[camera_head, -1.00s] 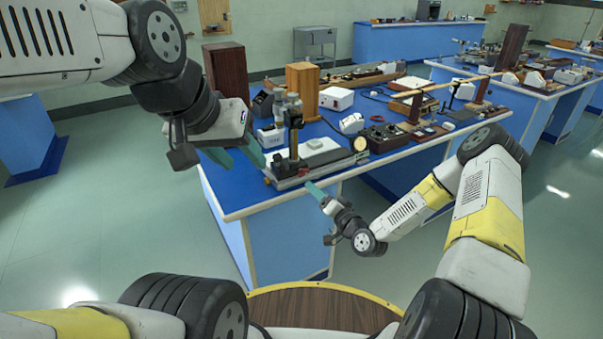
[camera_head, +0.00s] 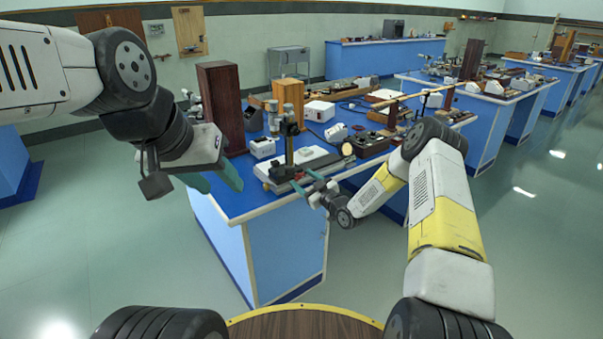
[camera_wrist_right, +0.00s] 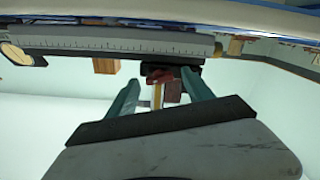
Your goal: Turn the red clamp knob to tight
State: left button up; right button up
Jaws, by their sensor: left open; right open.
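The red clamp knob (camera_wrist_right: 161,73) shows in the right wrist view as a small dark-red shape under the rail, ahead of and between my right fingers. Its exact turn cannot be told. In the head view it is too small to pick out. The grey rail instrument (camera_head: 305,166) with a black upright post (camera_head: 289,140) stands at the front corner of the blue bench. My right gripper (camera_head: 304,181) is open at the instrument's front edge, its teal fingers (camera_wrist_right: 161,92) apart around the knob's line. My left gripper (camera_head: 218,184) is open and empty, left of the bench corner.
The blue bench top (camera_head: 238,199) is bare at the near left corner. A dark wooden block (camera_head: 222,105) and a lighter wooden box (camera_head: 286,90) stand behind the instrument. A white device (camera_head: 262,147) is close to its left. The graduated scale (camera_wrist_right: 110,45) crosses above my right fingers.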

jog(key=shift+x, duration=0.75)
grip_shut()
jog(key=shift+m, duration=1.8)
grip_release()
jog(key=shift+d, duration=0.1)
jog(key=v, duration=0.7)
jog(key=shift+s+d, duration=0.2)
jog(key=shift+s, duration=0.1)
